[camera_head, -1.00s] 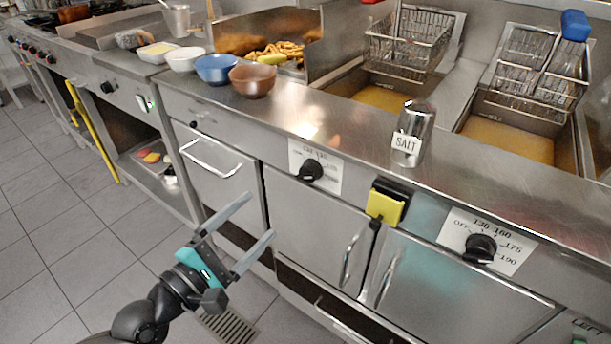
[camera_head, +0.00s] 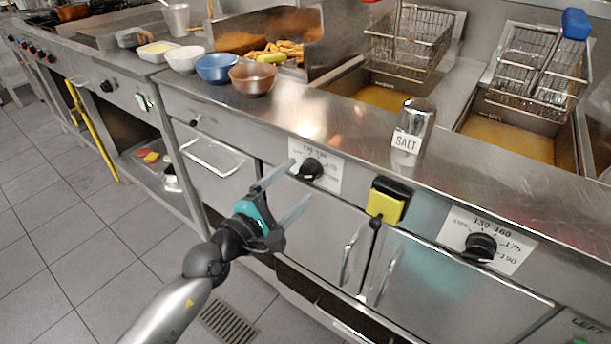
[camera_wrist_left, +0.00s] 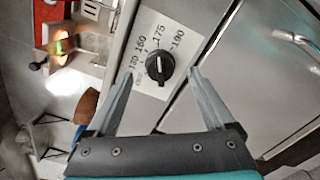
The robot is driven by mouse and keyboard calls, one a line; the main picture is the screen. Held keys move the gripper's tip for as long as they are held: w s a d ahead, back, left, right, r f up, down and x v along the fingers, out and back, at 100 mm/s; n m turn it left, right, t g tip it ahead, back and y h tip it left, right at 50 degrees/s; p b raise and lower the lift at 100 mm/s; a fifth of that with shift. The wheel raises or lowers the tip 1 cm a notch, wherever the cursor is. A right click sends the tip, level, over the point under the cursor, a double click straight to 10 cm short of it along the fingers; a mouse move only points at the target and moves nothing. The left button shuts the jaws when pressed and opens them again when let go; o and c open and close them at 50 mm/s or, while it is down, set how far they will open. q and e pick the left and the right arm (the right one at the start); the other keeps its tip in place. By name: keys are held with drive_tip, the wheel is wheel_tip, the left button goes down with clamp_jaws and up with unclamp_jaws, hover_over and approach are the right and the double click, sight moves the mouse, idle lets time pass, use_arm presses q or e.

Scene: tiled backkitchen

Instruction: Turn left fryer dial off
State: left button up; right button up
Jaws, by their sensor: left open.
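The left fryer dial (camera_head: 311,169) is a black knob on a white plate with temperature numbers, on the steel front panel. It also shows in the left wrist view (camera_wrist_left: 160,65), just beyond and between the fingertips. My left gripper (camera_head: 300,181) is open and empty, its two grey fingers pointing at the dial from the lower left. In the left wrist view its fingers (camera_wrist_left: 160,75) stand on either side of the knob, apart from it. The right fryer dial (camera_head: 481,246) sits on a similar plate farther right. My right gripper is not in view.
A yellow and black box (camera_head: 388,200) juts from the panel between the dials. A salt shaker (camera_head: 410,132) stands on the counter edge above. Bowls, including a brown one (camera_head: 253,79), stand at the counter's left. Cabinet doors with handles (camera_head: 350,256) lie below.

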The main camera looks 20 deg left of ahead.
sight(304, 177)
use_arm(q)
drive_tip(key=shift+b+x, duration=0.3)
drive_tip(key=shift+x, duration=1.65)
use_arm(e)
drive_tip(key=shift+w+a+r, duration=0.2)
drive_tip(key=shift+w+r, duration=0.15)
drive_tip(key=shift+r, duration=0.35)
use_arm(q)
drive_tip(key=c, duration=1.4)
